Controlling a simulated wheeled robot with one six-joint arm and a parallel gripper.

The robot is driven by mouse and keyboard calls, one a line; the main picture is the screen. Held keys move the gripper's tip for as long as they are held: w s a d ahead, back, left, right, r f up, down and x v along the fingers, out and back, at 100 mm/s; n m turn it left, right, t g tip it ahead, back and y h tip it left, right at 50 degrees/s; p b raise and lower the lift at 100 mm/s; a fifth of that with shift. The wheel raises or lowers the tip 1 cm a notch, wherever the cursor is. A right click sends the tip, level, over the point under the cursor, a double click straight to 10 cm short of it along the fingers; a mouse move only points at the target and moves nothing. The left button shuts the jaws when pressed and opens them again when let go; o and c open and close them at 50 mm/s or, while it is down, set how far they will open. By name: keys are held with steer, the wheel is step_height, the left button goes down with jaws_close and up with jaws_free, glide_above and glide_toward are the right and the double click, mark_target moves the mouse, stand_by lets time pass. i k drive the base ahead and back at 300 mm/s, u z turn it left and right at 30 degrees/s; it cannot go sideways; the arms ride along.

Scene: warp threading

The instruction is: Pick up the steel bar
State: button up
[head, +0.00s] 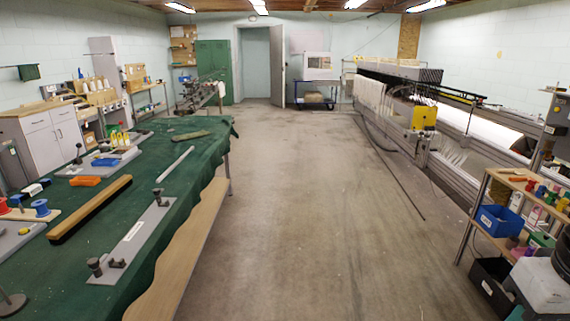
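A thin, plain grey bar (175,163), which looks like the steel bar, lies flat and slanted on the green-covered table (205,165) at the left. Nothing appears to lie on it, and open cloth surrounds it. My gripper is not in view.
A wooden bar (90,209) and a long grey plate with dark knobs (140,232) lie nearer on the table. A shelf (492,205) stands at right. The middle floor (300,200) is clear.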

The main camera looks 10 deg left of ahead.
mark_target(172, 166)
steer(key=z, duration=0.1)
steer(key=i, duration=1.95)
steer(key=u, duration=0.3)
steer(key=i, duration=1.8)
steer(key=u, duration=1.35)
steer(key=i, duration=1.3)
steer(key=u, duration=1.05)
steer(key=i, duration=0.25)
steer(key=u, duration=1.35)
